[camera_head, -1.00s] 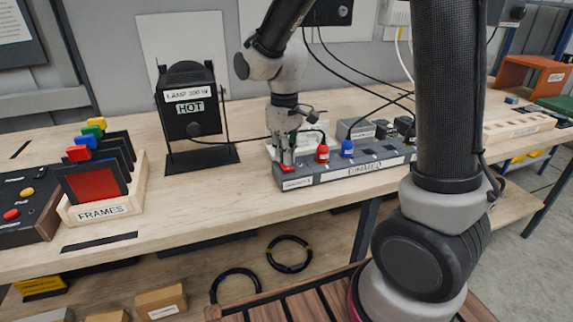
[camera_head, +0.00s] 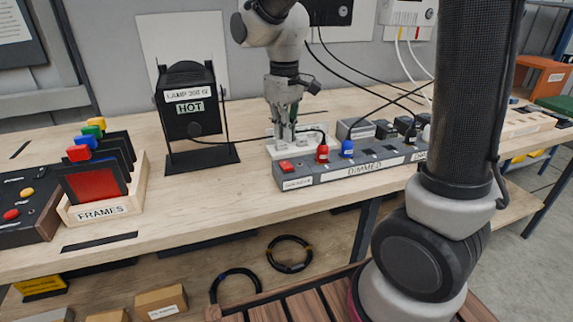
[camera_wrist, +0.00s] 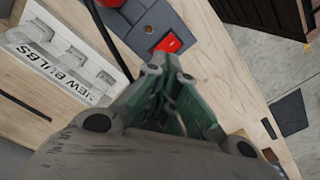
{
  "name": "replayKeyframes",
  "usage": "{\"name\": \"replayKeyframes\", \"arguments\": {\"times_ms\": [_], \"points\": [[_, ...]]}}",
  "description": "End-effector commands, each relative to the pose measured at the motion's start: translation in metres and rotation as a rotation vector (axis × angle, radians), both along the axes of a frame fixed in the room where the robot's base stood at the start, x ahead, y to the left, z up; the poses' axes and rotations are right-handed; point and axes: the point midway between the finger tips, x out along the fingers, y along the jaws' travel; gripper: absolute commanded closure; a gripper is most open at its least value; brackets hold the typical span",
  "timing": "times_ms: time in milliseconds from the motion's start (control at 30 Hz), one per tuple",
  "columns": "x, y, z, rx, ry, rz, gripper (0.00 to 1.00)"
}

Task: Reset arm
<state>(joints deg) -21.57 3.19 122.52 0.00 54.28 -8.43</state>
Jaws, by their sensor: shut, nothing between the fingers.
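My gripper (camera_head: 286,136) hangs pointing down above the left end of the grey power strip labelled DIMMED (camera_head: 365,169). It is shut and holds nothing. Below and in front of it is the red rocker switch (camera_head: 286,166) on the strip's left end. In the wrist view the fingertips (camera_wrist: 166,68) show just below the red switch (camera_wrist: 167,43) in the picture, apart from it as far as I can tell. A white holder labelled NEW BULBS (camera_wrist: 65,55) lies to the left there; in the head view my gripper partly hides it.
A black lamp marked HOT (camera_head: 190,105) stands left of my gripper. A wooden FRAMES box (camera_head: 106,208) holds coloured frames farther left. Red (camera_head: 322,153) and blue (camera_head: 347,149) plugs stand in the strip, with black cables around. The table front between lamp and strip is clear.

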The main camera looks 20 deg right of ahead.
Motion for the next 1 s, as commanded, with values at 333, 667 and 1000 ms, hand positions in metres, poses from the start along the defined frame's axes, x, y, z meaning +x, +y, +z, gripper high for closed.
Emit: {"name": "replayKeyframes", "arguments": {"times_ms": [333,667,1000], "points": [[0.0,0.0,0.002,0.0,0.001,0.0,1.0],[-0.036,-0.017,-0.005,-0.015,0.035,-0.08,1.0],[-0.137,-0.103,0.04,0.052,-0.138,-0.338,1.0]]}}
